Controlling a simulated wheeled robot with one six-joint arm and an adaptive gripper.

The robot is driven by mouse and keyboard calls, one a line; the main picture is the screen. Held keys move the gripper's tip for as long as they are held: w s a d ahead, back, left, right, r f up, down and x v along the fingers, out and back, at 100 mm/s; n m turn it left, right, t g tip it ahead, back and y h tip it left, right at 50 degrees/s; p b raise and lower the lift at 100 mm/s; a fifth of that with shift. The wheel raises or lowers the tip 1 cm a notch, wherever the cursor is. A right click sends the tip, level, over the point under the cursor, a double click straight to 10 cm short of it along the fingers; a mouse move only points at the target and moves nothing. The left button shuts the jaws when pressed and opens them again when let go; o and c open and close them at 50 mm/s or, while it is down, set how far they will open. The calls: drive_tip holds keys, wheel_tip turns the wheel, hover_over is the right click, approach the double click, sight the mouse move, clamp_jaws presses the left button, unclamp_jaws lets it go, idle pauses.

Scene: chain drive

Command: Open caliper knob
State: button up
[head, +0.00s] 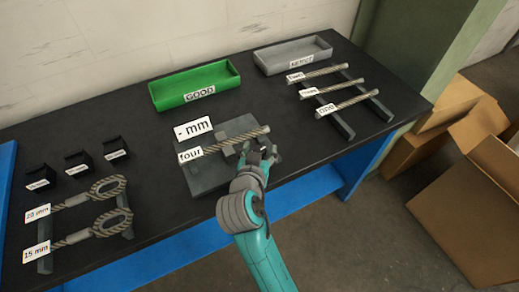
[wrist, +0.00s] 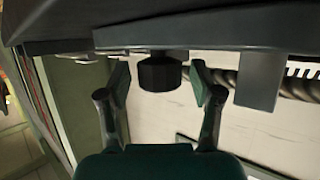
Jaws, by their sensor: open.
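The caliper knob (wrist: 160,74) is a short black cylinder in the wrist view, hanging below a dark grey bar of the caliper (wrist: 210,38). My gripper (wrist: 161,86) is open, with one finger on each side of the knob and a visible gap to each. In the head view my gripper (head: 262,153) is at the right side of the grey caliper plate (head: 205,180), and the knob is hidden there. A rope labelled "four" (head: 215,146) lies across the plate; a "- mm" sign (head: 193,128) stands behind it.
A green GOOD tray (head: 195,86) and a grey tray (head: 293,55) stand at the back. Several labelled ropes lie on a rack (head: 340,122) at right. Rope loops (head: 108,188) and small black blocks (head: 77,162) are at left. Cardboard boxes (head: 465,215) stand on the floor at right.

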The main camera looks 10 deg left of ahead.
drive_tip(key=c, duration=1.2)
drive_tip(key=shift+o, duration=0.2)
drive_tip(key=shift+d+n+y, duration=0.1)
drive_tip(key=shift+n+y, duration=0.3)
drive_tip(key=shift+y, duration=0.1)
drive_tip(key=n+y, duration=0.3)
drive_tip(key=shift+y, duration=0.4)
drive_tip(key=shift+n+g+y, duration=0.9)
drive_tip(key=shift+n+y, duration=0.7)
drive_tip(key=shift+n+g, duration=0.3)
